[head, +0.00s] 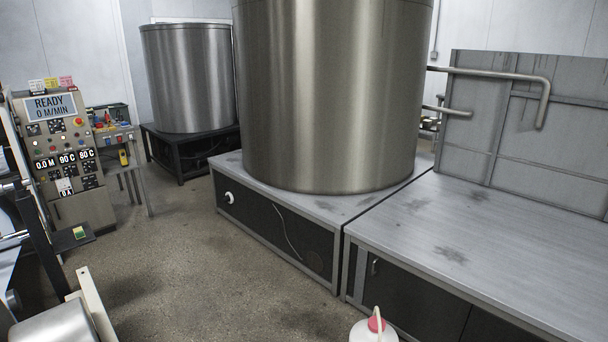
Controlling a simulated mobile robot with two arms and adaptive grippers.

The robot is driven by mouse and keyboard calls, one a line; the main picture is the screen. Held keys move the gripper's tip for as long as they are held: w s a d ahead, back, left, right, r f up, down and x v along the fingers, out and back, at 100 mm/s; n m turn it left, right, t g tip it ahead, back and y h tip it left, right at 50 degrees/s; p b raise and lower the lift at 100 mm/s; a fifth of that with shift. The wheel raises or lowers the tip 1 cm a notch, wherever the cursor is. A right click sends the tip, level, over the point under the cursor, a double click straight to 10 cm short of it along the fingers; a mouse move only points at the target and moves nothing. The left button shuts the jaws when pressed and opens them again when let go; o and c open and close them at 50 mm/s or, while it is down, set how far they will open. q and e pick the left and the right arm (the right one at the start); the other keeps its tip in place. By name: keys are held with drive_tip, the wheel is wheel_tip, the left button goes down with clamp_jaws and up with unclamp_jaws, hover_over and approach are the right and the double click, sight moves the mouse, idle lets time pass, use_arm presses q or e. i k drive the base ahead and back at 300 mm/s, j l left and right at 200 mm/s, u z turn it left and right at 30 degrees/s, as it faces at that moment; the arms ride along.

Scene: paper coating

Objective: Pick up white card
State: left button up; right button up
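A small white card (36,85) stands at the top of the control panel (72,205) at the far left. A yellow card (51,83) and a pink card (66,82) stand in a row to its right. The cards are small, and any writing on them is too small to read. Neither of my grippers shows in the head view.
The panel's screen (50,107) reads READY, 0 M/MIN. A small table (122,135) with tools stands behind it. Two metal tanks (335,90) (188,80) stand on bases. A grey bench (500,235) fills the right. A white jug (372,332) is at the bottom. The floor (200,250) between is clear.

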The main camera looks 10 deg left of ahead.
sight(35, 86)
drive_tip(key=i+l, duration=0.35)
drive_tip(key=i, duration=0.2)
drive_tip(key=i+l, duration=0.35)
drive_tip(key=i, duration=0.2)
drive_tip(key=i+j+u, duration=0.15)
drive_tip(key=i+u, duration=0.45)
drive_tip(key=u, duration=0.15)
drive_tip(key=i+u, duration=0.4)
drive_tip(key=i+l+u, duration=0.1)
drive_tip(key=u, duration=0.25)
drive_tip(key=i+u, duration=0.2)
drive_tip(key=i, duration=1.6)
drive_tip(key=i+u, duration=0.2)
drive_tip(key=i, duration=0.65)
drive_tip(key=i+l+u, duration=0.15)
drive_tip(key=i, duration=0.7)
drive_tip(key=l, duration=0.1)
